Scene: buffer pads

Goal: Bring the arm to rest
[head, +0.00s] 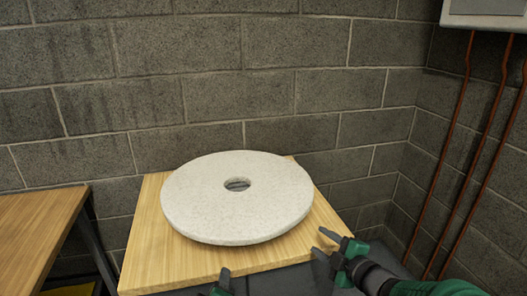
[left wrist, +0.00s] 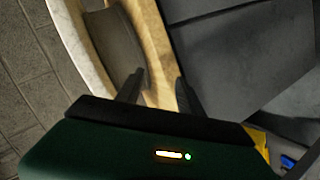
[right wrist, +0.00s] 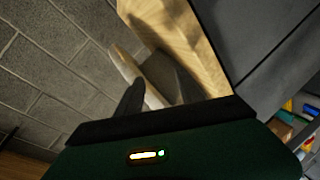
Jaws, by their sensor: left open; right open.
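A pale speckled round pad (head: 205,200) with a hole in its centre lies on a light wooden tabletop (head: 150,262) in the head view. Its edge also shows in the right wrist view (right wrist: 125,65). My left gripper (head: 218,284) is open and empty at the bottom of the head view, in front of the tabletop's near edge and only partly in frame. My right gripper (head: 322,243) is open and empty by the tabletop's right front corner, to the right of the pad. Neither gripper touches the pad.
A second wooden table (head: 35,230) with dark legs stands at the left, with a gap between it and the pad's table. A grey block wall (head: 210,100) closes off the back. Red-brown pipes (head: 455,150) run down the right wall below a grey box (head: 485,12).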

